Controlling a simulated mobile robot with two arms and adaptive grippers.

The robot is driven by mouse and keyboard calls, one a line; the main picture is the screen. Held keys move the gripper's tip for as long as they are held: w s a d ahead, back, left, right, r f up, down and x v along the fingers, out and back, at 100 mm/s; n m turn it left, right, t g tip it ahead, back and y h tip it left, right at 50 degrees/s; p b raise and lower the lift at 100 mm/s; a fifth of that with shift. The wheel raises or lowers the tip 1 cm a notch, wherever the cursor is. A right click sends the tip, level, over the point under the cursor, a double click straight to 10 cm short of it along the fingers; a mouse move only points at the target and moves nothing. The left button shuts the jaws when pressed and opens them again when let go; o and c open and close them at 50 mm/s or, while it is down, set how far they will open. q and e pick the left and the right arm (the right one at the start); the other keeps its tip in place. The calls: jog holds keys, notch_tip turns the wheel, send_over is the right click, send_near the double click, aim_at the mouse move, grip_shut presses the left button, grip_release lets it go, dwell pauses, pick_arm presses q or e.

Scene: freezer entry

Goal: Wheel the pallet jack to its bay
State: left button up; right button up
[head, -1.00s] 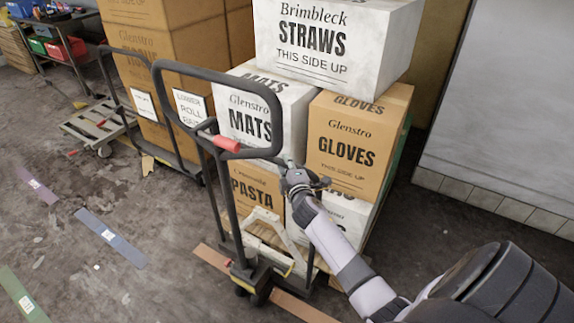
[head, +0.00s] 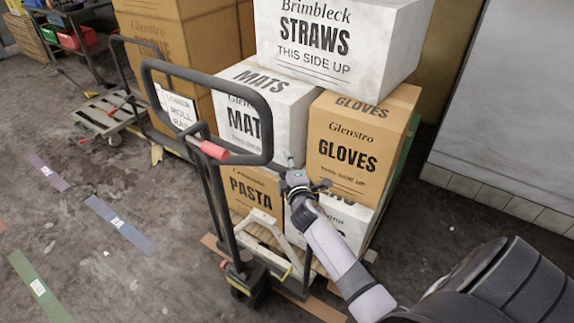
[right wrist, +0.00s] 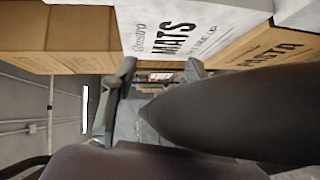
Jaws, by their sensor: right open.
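The pallet jack (head: 247,275) stands in the lower middle of the head view. Its dark looped handle (head: 205,80) rises upright and has a red grip (head: 214,149) on its crossbar. Stacked boxes stand on a pallet just behind it. My right gripper (head: 294,170) is open and empty, right of the handle's lower right corner, with a small gap in the picture. It is in front of the boxes. In the right wrist view its spread fingers (right wrist: 160,76) have no handle between them. My left gripper is out of view. No bay can be made out for certain.
The load includes a white STRAWS box (head: 340,40) and a brown GLOVES box (head: 355,145). A second cart (head: 110,112) and brown boxes (head: 170,45) stand at the back left. Blue tape (head: 120,225) and green tape (head: 40,288) mark open floor at left. A grey wall (head: 510,110) is at right.

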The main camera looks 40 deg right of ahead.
jog(key=v, duration=1.2)
jog(key=shift+s+r, duration=0.1)
jog(key=s+a+b, duration=0.4)
jog(key=s+b, duration=0.1)
jog(key=x, duration=0.5)
jog(key=p+x, duration=0.1)
jog(key=x, duration=1)
jog(key=shift+r, duration=0.3)
grip_shut()
